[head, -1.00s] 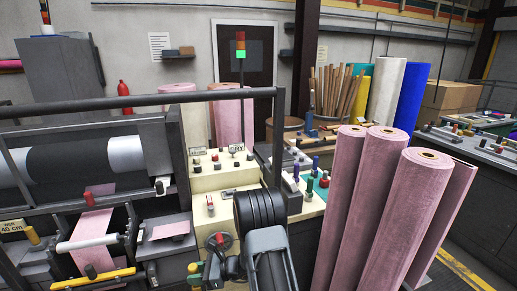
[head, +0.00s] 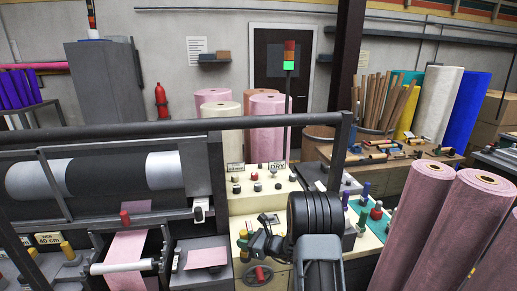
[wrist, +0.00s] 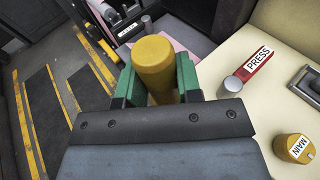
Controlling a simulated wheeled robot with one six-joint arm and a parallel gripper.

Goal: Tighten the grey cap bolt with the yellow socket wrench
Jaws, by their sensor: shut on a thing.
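My gripper (wrist: 158,88) has its green jaws closed on either side of a yellow round-ended handle, which I take to be the yellow socket wrench (wrist: 154,58). The handle's end faces the wrist camera, and the far end of the tool is hidden beneath it. In the head view my gripper (head: 243,241) is small, beside the dark arm and in front of the cream control panel. I cannot pick out the grey cap bolt with certainty. A grey cylinder (wrist: 233,85) stands to the right of the jaws, but I cannot tell whether it is a bolt or a button.
The cream panel (head: 243,207) carries several knobs and a DRY label (head: 277,166). A red PRESS label (wrist: 257,62) and a yellow MAIN knob (wrist: 294,148) lie right of the jaws. A red handwheel (head: 259,274) is below my gripper. Pink felt rolls (head: 425,225) stand at right.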

